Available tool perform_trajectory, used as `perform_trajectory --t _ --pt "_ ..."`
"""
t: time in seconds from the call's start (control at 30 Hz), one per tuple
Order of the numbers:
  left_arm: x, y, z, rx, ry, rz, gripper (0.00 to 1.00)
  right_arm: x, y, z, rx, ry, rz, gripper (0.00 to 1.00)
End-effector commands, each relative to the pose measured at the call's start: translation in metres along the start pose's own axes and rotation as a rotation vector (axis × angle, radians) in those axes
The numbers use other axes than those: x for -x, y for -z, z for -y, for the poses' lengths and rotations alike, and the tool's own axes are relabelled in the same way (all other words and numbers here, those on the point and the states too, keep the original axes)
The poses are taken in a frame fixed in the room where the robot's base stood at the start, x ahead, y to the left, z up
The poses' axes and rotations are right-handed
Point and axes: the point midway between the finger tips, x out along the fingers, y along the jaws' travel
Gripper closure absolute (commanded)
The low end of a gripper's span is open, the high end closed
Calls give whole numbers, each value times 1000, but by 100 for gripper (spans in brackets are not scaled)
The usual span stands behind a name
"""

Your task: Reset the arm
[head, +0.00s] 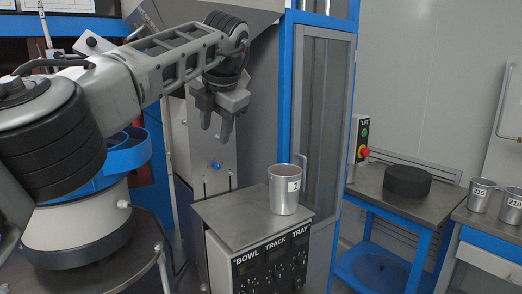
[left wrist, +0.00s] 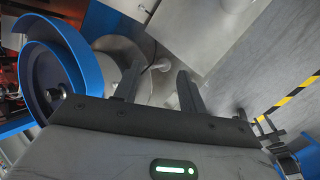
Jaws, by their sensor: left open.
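My left arm comes in from the left in the head view. Its left gripper (head: 216,132) hangs with the fingers pointing down, to the left of and above the metal cup labelled 1 (head: 284,195). The fingers are apart with nothing between them. The left wrist view also shows the open left gripper (left wrist: 158,88) with empty space between its fingers. The cup stands upright on the metal top of the control cabinet (head: 225,212), apart from the gripper. My right gripper shows in neither view.
A blue bowl (left wrist: 50,70) is left in the wrist view. A side table (head: 390,204) at the right bears a black disc (head: 407,180). Cups 115 (head: 481,196) and 210 (head: 511,207) stand at the far right. A blue-framed glass door (head: 320,120) is behind the cabinet.

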Motion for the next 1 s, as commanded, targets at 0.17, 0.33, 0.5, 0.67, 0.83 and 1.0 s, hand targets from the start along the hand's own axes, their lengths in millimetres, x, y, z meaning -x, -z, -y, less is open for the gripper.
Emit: perform_trajectory --t 0.17,0.33,0.5,0.67,0.83,1.0 --pt "-80 -11 117 -78 349 81 59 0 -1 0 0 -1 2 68" --pt "-118 -4 242 -48 754 169 59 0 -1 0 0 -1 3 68" --pt "-112 15 362 183 1275 259 59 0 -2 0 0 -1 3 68" --pt "-88 30 404 610 1698 295 59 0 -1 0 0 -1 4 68" --pt "-100 53 385 1225 1972 263 59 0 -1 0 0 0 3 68" --pt "-159 111 347 1931 2012 155 59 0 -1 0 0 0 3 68"
